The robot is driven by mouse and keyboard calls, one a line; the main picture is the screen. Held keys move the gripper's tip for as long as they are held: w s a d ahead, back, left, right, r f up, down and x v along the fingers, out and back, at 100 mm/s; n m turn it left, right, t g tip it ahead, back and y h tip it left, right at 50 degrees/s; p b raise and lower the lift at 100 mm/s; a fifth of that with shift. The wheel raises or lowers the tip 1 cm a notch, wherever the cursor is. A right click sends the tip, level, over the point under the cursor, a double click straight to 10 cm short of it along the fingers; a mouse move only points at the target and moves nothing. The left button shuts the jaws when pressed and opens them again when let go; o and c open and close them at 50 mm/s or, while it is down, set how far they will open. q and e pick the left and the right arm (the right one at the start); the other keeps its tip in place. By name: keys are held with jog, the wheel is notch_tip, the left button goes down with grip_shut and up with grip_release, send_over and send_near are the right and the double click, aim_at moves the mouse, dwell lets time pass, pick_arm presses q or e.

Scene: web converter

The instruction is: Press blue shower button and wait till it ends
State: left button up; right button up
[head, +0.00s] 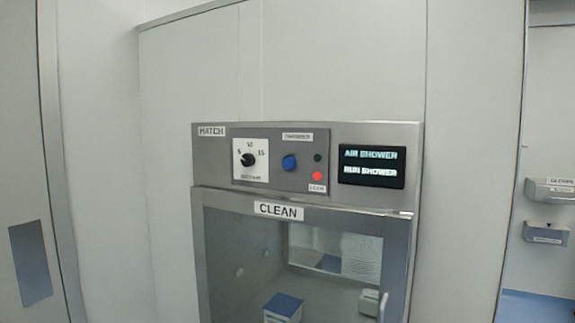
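The blue shower button (289,162) is a round knob on the grey panel of the hatch (211,160), near the middle of the head view. A red light (317,176) glows to its lower right, with a dark green light (318,157) above it. The display (371,166) at the panel's right reads "AIR SHOWER" and "RUN SHOWER". A dial (249,160) with numbers sits left of the button. Neither of my grippers shows in the view, and nothing touches the button.
Below the panel, the glass door marked "CLEAN" (278,211) looks closed. Behind it stand a blue-topped box (284,306) and a small white item (368,301). Dispensers (546,233) hang on the wall at the far right.

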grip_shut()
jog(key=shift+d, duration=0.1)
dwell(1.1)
